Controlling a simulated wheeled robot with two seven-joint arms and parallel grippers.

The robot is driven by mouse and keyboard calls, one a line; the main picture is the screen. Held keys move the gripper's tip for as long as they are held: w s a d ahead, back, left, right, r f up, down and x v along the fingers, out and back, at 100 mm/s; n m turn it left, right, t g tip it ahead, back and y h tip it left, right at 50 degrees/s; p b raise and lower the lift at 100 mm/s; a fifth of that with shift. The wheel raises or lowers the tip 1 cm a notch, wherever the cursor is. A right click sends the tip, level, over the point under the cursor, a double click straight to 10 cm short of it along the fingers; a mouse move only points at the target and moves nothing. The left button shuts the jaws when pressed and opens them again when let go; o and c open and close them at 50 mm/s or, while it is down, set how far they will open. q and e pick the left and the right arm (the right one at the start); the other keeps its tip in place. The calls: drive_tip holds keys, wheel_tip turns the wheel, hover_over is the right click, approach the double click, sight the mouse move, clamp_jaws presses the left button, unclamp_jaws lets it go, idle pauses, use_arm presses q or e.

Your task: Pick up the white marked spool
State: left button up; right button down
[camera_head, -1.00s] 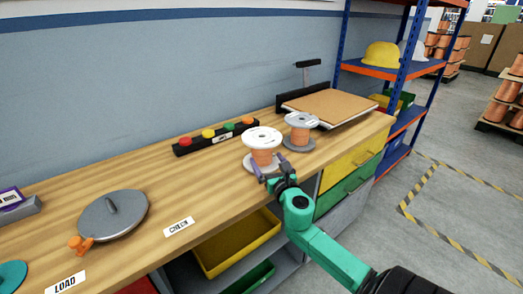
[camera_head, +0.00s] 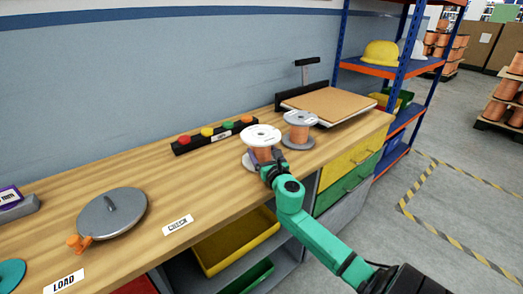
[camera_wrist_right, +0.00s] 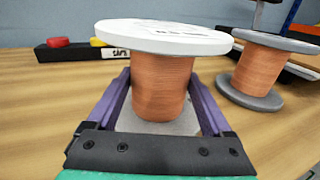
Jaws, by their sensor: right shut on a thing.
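The white marked spool (camera_head: 262,136) has a white top flange and copper winding, and stands upright on the bench. It also fills the middle of the right wrist view (camera_wrist_right: 161,85). My right gripper (camera_head: 267,160) reaches it from the front. In the right wrist view its two purple fingers (camera_wrist_right: 165,100) lie on either side of the copper winding, below the white flange, shut on the spool. The lower flange is partly hidden by the gripper. My left gripper is not in view.
A grey-flanged copper spool (camera_head: 299,130) stands close behind to the right. A button strip (camera_head: 216,135) lies near the wall, and a board-topped stand (camera_head: 328,104) is at the far end. A grey disc (camera_head: 112,215) and the CHECK label (camera_head: 177,224) lie to the left.

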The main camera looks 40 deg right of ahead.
drive_tip(key=shift+r+p, duration=0.35)
drive_tip(key=shift+r, duration=0.25)
wheel_tip(320, 180, up, 10)
drive_tip(key=p, duration=0.5)
wheel_tip(320, 180, up, 9)
drive_tip(key=p, duration=0.2)
drive_tip(key=shift+f, duration=0.1)
